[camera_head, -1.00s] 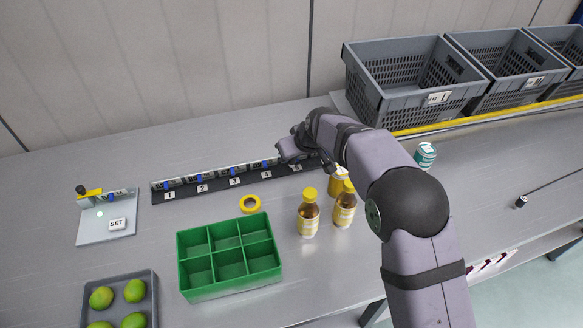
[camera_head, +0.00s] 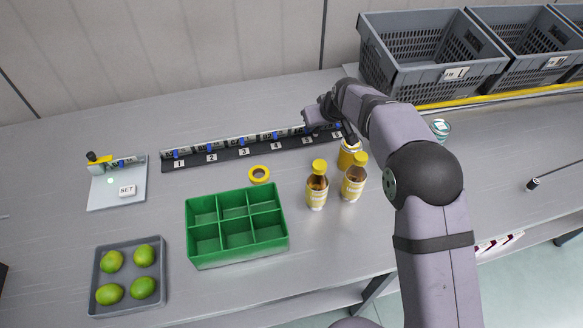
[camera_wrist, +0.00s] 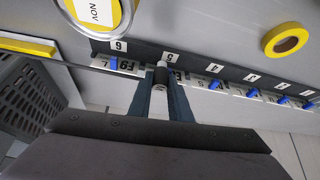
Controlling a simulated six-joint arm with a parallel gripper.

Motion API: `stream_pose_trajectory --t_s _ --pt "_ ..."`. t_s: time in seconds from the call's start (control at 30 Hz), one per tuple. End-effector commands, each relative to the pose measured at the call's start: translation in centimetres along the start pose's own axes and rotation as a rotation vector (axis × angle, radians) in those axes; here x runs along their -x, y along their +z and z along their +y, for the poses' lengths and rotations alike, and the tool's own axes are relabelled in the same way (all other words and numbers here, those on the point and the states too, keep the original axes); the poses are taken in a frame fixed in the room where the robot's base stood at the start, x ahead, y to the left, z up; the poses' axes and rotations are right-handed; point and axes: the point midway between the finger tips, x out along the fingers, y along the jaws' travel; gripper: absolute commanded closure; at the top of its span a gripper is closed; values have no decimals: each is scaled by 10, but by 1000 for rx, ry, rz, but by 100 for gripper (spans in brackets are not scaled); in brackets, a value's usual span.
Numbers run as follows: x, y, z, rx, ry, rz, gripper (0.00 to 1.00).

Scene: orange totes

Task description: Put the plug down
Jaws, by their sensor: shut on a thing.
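The plug (camera_wrist: 160,78), as far as I can tell, is a small dark cylinder with a pale end. In the wrist view it sits between the two fingertips of my gripper (camera_wrist: 161,86), which is shut on it. The fingertips show in front of the numbered rail (camera_wrist: 215,68), by the label 5. I cannot tell whether the plug touches the rail. In the head view my gripper (camera_head: 318,118) is at the right end of that black rail (camera_head: 192,162), and the plug is hidden behind my arm.
Yellow-capped bottles (camera_head: 317,186) stand right of the yellow tape ring (camera_head: 259,174). A green divided box (camera_head: 237,256) and lime tray (camera_head: 96,280) are in front. A SET device (camera_head: 137,201) stands left. Grey crates (camera_head: 430,88) are back right. A black cylinder with a cable (camera_head: 532,184) lies far right.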

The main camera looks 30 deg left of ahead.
Motion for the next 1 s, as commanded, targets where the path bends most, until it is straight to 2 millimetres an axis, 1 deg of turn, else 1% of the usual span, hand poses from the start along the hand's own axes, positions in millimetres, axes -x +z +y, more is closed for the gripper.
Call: stream_pose_trajectory --t_s 0.03,0.17,0.33,0.43,0.53,0.67,0.7,0.8,0.9,1.0 --pt "-5 -3 -1 3 -3 -1 100" --pt "0 -4 -11 81 -54 -1 100" --pt "10 -6 -29 214 -140 1 100" --pt "21 -8 -43 325 -212 1 100" --pt "37 -10 -58 464 -302 4 100" --pt "56 -2 -78 672 -435 0 100" --pt "62 1 -84 734 -476 2 100" --pt "70 14 -94 880 -570 0 100" --pt "76 22 -98 989 -639 0 100" --pt "77 24 -99 1034 -667 1 100"
